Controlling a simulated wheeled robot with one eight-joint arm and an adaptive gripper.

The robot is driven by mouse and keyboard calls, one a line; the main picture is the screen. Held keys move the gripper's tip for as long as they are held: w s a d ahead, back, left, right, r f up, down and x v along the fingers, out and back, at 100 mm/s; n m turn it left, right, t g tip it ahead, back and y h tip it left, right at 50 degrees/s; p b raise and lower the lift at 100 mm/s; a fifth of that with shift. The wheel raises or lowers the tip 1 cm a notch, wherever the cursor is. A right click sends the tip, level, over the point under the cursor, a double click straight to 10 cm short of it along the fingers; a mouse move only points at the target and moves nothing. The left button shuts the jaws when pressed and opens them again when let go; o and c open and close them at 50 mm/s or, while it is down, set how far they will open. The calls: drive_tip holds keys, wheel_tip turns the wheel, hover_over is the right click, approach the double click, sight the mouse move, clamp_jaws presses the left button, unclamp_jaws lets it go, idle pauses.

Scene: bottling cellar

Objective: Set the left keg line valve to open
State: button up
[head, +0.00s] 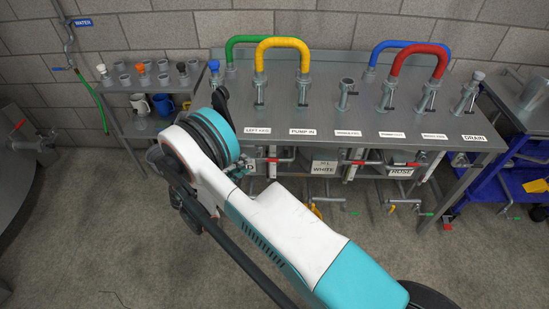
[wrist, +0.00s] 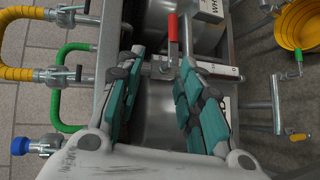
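The left keg line valve has a red lever handle (head: 278,159) under the table's front edge, below the "LEFT KEG" label (head: 257,130). In the wrist view its red handle (wrist: 173,36) points up the picture, crosswise to the white pipe (wrist: 222,70). My gripper (wrist: 161,62) is open, with its teal-padded fingers apart. The valve's pivot shows between the fingertips, and most of the red handle lies beyond them. I see no grip on the handle. In the head view my arm hides much of the gripper (head: 243,166).
More red-handled valves (head: 364,162) line the table front to the right. The steel table (head: 320,105) carries a green hose (head: 238,42), a yellow hose (head: 283,41) and other hoses. A side shelf with cups stands left, a blue cart (head: 515,185) right. The front floor is mostly clear.

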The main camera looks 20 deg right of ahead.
sight(271, 161)
drive_tip(key=shift+n+h, duration=0.5)
drive_tip(key=shift+h, duration=0.2)
drive_tip(key=w+d+f+b, duration=0.1)
drive_tip(key=d, duration=0.3)
drive_tip(key=w+d+f+b, duration=0.1)
drive_tip(key=d+f, duration=0.1)
drive_tip(key=d, duration=0.2)
drive_tip(key=w+d+f+b, duration=0.1)
drive_tip(key=d+f, duration=0.1)
drive_tip(key=d, duration=0.3)
drive_tip(key=shift+w, duration=0.3)
clamp_jaws()
